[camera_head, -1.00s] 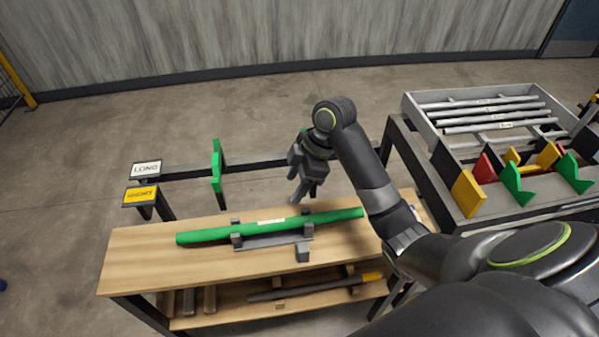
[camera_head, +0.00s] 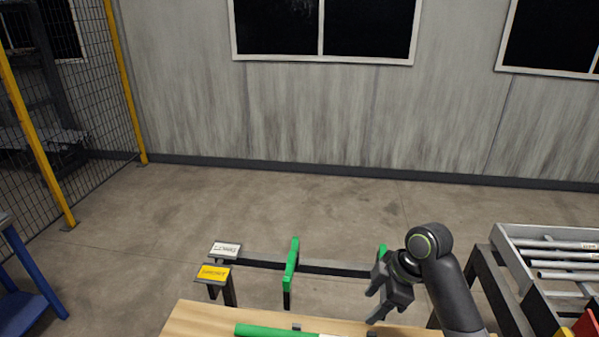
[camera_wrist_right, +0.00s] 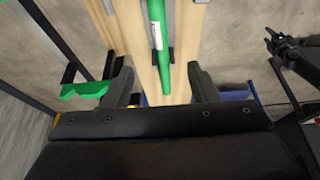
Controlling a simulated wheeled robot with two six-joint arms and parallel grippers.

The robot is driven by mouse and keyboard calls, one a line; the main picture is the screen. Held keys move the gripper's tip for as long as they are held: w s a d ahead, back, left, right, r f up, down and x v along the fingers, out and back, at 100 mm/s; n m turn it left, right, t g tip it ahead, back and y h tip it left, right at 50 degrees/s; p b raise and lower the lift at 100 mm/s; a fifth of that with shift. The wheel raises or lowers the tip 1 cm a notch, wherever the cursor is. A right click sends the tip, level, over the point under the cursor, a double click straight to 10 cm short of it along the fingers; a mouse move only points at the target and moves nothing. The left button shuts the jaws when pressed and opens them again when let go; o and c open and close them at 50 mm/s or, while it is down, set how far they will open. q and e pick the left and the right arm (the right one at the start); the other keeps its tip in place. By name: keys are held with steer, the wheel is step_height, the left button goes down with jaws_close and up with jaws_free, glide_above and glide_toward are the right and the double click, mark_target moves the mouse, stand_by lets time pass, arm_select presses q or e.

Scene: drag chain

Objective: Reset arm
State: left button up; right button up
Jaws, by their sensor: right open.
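My right gripper (camera_head: 388,293) is at the lower right of the head view, above the far right part of the wooden bench. Its fingers are apart and nothing is between them. In the right wrist view the two fingers of the gripper (camera_wrist_right: 160,88) stand wide apart. A green tube (camera_head: 276,331) lies on the bench and is cut off by the lower edge of the head view. It also shows in the wrist view (camera_wrist_right: 160,40), beyond the fingers and apart from them. My left gripper is not in view.
A rail with green brackets (camera_head: 292,264) and two label plates, white (camera_head: 226,249) and yellow (camera_head: 213,274), stands behind the wooden bench (camera_head: 190,322). A grey tray of tubes (camera_head: 510,250) is at right. A blue table (camera_head: 30,310) is at lower left. The floor behind is clear.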

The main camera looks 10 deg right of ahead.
steer(key=s+d+f+m+t+h, duration=0.2)
steer(key=s+d+f+m+h, duration=0.15)
steer(key=s+f+m, duration=0.7)
steer(key=s+d+m+h, duration=0.1)
steer(key=s+d+m, duration=0.1)
steer(key=s, duration=0.7)
steer(key=s+d+m+h, duration=0.2)
steer(key=s+d+m, duration=0.1)
steer(key=s, duration=0.5)
step_height(320, 180, down, 27)
steer(key=d+b, duration=0.1)
steer(key=b, duration=0.1)
steer(key=s+a+f+g+y+b, duration=0.1)
steer(key=s+f+g, duration=0.1)
steer(key=s+f, duration=1.2)
steer(key=shift+s+a+f, duration=0.15)
steer(key=shift+s+f, duration=0.15)
steer(key=shift+f, duration=0.85)
